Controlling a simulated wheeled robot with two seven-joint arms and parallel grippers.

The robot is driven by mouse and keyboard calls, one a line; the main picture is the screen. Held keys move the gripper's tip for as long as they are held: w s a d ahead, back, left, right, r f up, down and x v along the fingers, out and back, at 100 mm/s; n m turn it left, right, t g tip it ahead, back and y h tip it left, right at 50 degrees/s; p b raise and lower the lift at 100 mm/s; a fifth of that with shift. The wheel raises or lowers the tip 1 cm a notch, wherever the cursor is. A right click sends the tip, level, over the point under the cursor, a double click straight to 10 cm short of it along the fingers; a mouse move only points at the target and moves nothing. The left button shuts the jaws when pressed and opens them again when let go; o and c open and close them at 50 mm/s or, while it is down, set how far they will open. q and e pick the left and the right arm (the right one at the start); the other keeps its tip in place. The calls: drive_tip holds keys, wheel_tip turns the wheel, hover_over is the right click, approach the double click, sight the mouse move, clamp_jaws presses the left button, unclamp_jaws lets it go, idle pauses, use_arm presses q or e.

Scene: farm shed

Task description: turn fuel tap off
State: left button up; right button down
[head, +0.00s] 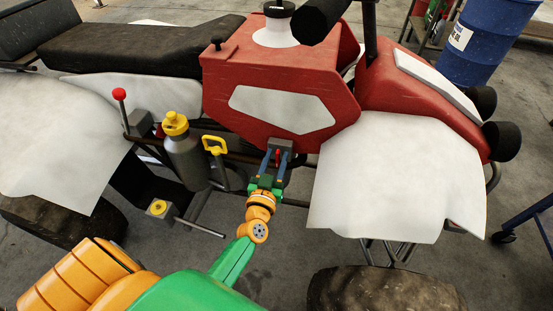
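A quad bike with a red fuel tank (239,82) fills the middle of the head view. A grey tap block (285,146) sits below the tank's lower edge, with a small red lever (278,154) on it, which I take as the fuel tap. My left gripper (274,158) reaches up to it from below. Its two blue fingers stand apart, one on each side of the lever, and partly hide the tap. I cannot tell whether a finger touches the lever. My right gripper is not in view.
Left of the tap are a yellow-handled lever (214,145), a grey bottle with a yellow cap (184,152) and a red-knobbed lever (120,95). A white front fender (400,180) is close on the right. A blue drum (490,40) stands behind.

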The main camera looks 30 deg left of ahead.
use_arm(q)
clamp_jaws()
drive_tip(key=shift+n, duration=0.3)
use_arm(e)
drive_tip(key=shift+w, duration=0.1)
use_arm(q)
drive_tip(key=n, duration=0.5)
drive_tip(key=a+n, duration=0.1)
drive_tip(key=n, duration=0.1)
drive_tip(key=shift+s+f+n, duration=0.2)
drive_tip(key=shift+f+n, duration=0.05)
drive_tip(key=shift+n, duration=0.05)
drive_tip(key=n, duration=0.3)
drive_tip(key=n+b, duration=0.1)
drive_tip(key=shift+a+f+n, duration=0.1)
drive_tip(key=shift+f+n, duration=0.2)
drive_tip(key=shift+a+f+n+b, duration=0.15)
drive_tip(key=shift+n+b, duration=0.1)
drive_tip(key=shift+n, duration=0.95)
drive_tip(key=shift+d+f+n+b, duration=0.1)
drive_tip(key=shift+n+b, duration=0.15)
drive_tip(key=shift+n, duration=0.95)
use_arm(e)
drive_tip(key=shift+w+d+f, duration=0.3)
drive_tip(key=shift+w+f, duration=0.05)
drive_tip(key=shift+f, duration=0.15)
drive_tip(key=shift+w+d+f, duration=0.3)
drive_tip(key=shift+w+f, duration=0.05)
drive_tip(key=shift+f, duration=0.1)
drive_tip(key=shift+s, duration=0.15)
